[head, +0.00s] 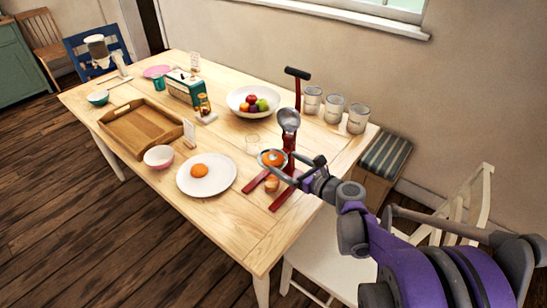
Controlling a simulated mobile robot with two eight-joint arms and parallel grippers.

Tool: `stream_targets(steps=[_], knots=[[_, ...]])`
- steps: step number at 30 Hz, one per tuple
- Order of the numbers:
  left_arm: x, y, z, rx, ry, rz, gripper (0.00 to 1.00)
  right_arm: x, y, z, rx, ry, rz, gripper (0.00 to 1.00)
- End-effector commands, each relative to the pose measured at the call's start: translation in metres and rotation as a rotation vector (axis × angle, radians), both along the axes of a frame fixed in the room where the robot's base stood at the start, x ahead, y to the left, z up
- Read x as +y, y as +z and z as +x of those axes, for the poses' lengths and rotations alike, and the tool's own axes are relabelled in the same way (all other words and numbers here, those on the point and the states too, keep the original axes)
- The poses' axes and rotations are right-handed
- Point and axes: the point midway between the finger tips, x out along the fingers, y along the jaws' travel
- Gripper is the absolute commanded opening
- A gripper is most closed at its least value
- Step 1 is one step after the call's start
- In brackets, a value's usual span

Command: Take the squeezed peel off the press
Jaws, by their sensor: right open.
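The press (283,196) has a red frame and splayed red feet near the table's right end. Its silver dome (288,120) is raised, and a dark-handled lever (297,75) stands up behind. An orange half or peel (272,158) sits in the round rim below the dome. My right gripper (291,167) is open and reaches in from the right beside that rim; I cannot tell whether it touches the peel. A small orange-brown object (271,184) shows low between the feet. Another orange piece (200,171) lies on a white plate (222,184). My left gripper is out of view.
A clear glass (252,142) stands left of the press. A fruit bowl (236,106) and several canisters (334,108) stand behind. A wooden tray (113,116) and a pink bowl (159,157) are at left. The front right tabletop is clear. A white chair (332,250) stands under my arm.

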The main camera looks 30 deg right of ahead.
Motion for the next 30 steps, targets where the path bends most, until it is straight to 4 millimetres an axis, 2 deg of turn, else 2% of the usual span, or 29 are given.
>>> stream_targets(steps=[10, 19, 20, 27, 30], knots=[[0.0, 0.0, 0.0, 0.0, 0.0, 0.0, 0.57, 0.008, -0.008, 0.045, 0.001, 0.003, -0.002, 1.0], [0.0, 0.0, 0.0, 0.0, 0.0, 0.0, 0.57, 0.008, -0.009, 0.051, 0.001, 0.001, -0.002, 1.0], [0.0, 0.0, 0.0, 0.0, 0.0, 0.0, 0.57, 0.008, -0.009, 0.051, 0.001, 0.001, -0.002, 0.98], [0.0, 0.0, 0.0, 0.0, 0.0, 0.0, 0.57, 0.009, -0.009, 0.051, 0.001, 0.001, -0.002, 0.55], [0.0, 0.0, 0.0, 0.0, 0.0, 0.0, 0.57, 0.008, -0.009, 0.051, 0.001, 0.001, -0.002, 0.53]])
